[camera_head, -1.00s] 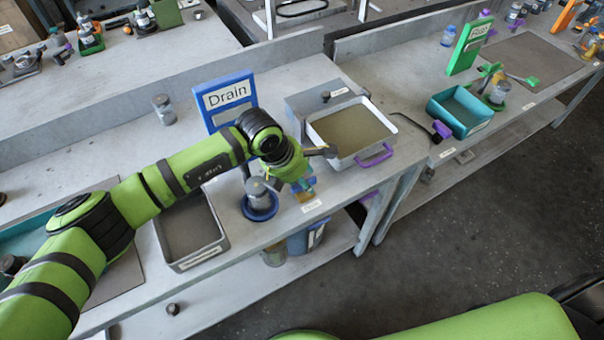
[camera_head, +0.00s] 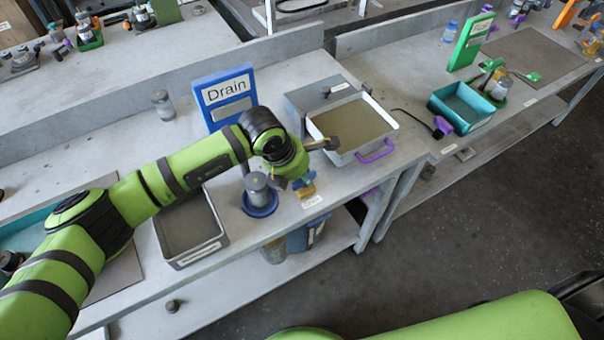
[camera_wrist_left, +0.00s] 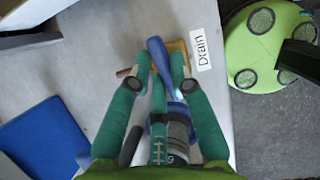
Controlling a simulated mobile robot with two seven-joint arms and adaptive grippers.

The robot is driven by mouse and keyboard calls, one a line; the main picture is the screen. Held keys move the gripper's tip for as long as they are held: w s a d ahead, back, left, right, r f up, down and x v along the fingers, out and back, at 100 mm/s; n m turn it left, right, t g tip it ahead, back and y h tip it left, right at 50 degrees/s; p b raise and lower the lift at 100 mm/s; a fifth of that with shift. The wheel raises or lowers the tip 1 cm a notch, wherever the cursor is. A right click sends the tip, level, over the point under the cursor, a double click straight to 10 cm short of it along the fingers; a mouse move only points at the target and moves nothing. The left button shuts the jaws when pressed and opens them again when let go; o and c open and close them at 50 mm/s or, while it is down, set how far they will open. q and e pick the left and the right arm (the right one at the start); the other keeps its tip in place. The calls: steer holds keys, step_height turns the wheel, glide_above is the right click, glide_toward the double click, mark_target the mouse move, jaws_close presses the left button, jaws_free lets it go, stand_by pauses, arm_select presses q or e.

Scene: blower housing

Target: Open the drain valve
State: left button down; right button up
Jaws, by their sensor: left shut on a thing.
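The drain valve is a blue lever handle (camera_wrist_left: 156,52) on a brass body (camera_wrist_left: 180,60), beside the white "Drain" label (camera_wrist_left: 200,50). In the head view its brass body (camera_head: 307,192) shows at the bench's front edge. My left gripper (camera_wrist_left: 160,66) is shut on the blue handle, with a fingertip on either side of it. In the head view the left gripper (camera_head: 300,183) points down at the valve and partly hides it. My right gripper is not in view.
A grey cylinder on a blue base (camera_head: 258,194) stands close left of the gripper. A blue "Drain" sign (camera_head: 226,97) stands behind. A white tray of murky liquid (camera_head: 393,119) is to the right, and a grey bin (camera_head: 220,246) to the left.

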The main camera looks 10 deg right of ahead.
arm_select(q)
steer(key=shift+f+n+t+b, duration=0.2)
steer(key=shift+n+t+b, duration=0.1)
steer(key=shift+n+b, duration=0.45)
steer(key=n+y+b, duration=0.1)
steer(key=n+b, duration=0.2)
steer(key=n+t+y+b, duration=0.1)
steer(key=n+b, duration=0.2)
steer(key=b, duration=0.1)
steer(key=n+t+y+b, duration=0.1)
steer(key=n+b, duration=0.3)
steer(key=shift+s+y, duration=0.25)
steer(key=shift+y, duration=0.15)
steer(key=shift+r+n+y+b, duration=0.15)
steer(key=shift+n+y+b, duration=0.35)
steer(key=shift+n+b, duration=1.1)
steer(key=c, duration=1.1)
jaws_free()
steer(key=shift+r, duration=0.1)
steer(key=v, duration=1.2)
